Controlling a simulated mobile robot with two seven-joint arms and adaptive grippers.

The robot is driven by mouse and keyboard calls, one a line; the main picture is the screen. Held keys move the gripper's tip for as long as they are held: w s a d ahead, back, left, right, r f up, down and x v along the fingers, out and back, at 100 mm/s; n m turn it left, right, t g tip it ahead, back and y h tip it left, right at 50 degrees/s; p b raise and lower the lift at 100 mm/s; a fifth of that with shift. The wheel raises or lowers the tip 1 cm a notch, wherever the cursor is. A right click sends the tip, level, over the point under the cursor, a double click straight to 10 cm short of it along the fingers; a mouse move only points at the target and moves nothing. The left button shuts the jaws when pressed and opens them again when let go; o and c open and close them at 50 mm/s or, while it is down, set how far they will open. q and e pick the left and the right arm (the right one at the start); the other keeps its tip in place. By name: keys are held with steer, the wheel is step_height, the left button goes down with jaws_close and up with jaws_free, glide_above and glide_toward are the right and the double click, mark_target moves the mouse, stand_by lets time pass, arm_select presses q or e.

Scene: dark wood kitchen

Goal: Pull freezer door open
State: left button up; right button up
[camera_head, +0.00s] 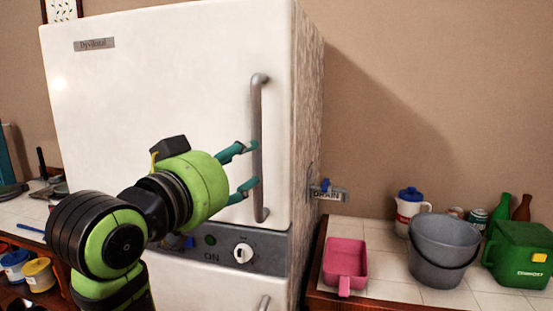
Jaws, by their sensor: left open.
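The white freezer door (160,100) fills the middle of the head view and looks closed. Its grey vertical bar handle (257,110) is near the door's right edge. My left gripper (254,166) comes in from the left at the lower half of the handle. Its two teal fingers are spread apart, one above the other, with their tips close to the handle. I cannot tell whether the tips touch it. My right gripper is not in view.
Below the door is a grey panel with a white knob (243,253). On the right counter are a pink scoop (345,258), a grey bucket (443,250) and a green container (520,253). Another counter (25,212) with items stands at the left.

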mark_target(258, 151)
arm_select(q)
steer(key=shift+s+r, duration=0.25)
steer(key=shift+r, duration=0.25)
steer(key=shift+w+d+r+p, duration=0.1)
steer(key=shift+w+d+p, duration=0.1)
steer(key=shift+p, duration=0.1)
steer(key=p+x, duration=0.1)
steer(key=x, duration=0.4)
steer(key=shift+w+d+p, duration=0.1)
steer(key=shift+p, duration=0.2)
steer(key=shift+w+d, duration=0.15)
steer(key=shift+w, duration=0.2)
steer(key=shift+c, duration=0.4)
jaws_close()
